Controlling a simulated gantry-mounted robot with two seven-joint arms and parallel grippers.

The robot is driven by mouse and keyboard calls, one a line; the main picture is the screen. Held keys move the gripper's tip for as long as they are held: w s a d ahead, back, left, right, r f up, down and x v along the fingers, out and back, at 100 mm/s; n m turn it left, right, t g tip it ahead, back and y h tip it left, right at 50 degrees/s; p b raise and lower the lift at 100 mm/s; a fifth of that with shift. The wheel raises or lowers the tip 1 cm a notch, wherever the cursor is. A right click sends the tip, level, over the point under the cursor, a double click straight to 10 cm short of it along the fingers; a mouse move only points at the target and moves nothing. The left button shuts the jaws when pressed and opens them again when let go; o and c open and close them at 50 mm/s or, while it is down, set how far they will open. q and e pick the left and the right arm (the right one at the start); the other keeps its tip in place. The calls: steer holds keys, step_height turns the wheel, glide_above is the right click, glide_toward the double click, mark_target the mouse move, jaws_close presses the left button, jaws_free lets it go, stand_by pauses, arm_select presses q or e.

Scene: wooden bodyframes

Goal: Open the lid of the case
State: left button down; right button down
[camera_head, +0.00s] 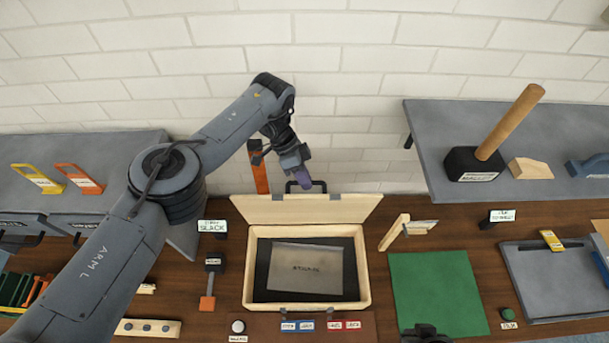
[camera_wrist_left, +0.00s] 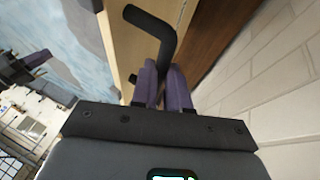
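The wooden case (camera_head: 365,285) sits on the bench with its lid (camera_head: 340,208) raised and tilted back towards the wall. Inside the case is a dark lining with a grey labelled panel (camera_head: 307,269). A black handle (camera_head: 320,185) stands at the lid's upper edge. My left gripper (camera_head: 303,181) is at this handle, with its purple fingers close together. The left wrist view shows the black handle (camera_wrist_left: 160,35) running down between the fingertips (camera_wrist_left: 163,66), which seem closed on it. The fingers hide part of the handle. My right gripper's fingers are not seen.
A green mat (camera_head: 433,290) lies right of the case, with a small wooden stand (camera_head: 396,232) behind it. A mallet (camera_head: 495,135) rests on the raised right shelf. A "slack" sign (camera_head: 212,226) stands left of the case. A brick wall is behind the lid.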

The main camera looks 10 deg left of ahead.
arm_select(q)
steer(key=c, duration=1.4)
jaws_free()
steer(key=shift+s+a+f, duration=0.2)
steer(key=shift+f, duration=0.25)
steer(key=shift+o, duration=1)
steer(key=shift+s, duration=0.15)
steer(key=shift+o, duration=0.4)
steer(key=shift+r, duration=0.1)
steer(key=shift+d+r, duration=0.1)
steer(key=shift+w+a+r+b, duration=0.2)
steer(key=shift+w+r+b, duration=0.1)
steer(key=shift+r, duration=0.15)
steer(key=b+v, duration=0.2)
steer(key=v, duration=0.7)
steer(key=shift+a+r, duration=0.2)
steer(key=shift+r, duration=0.1)
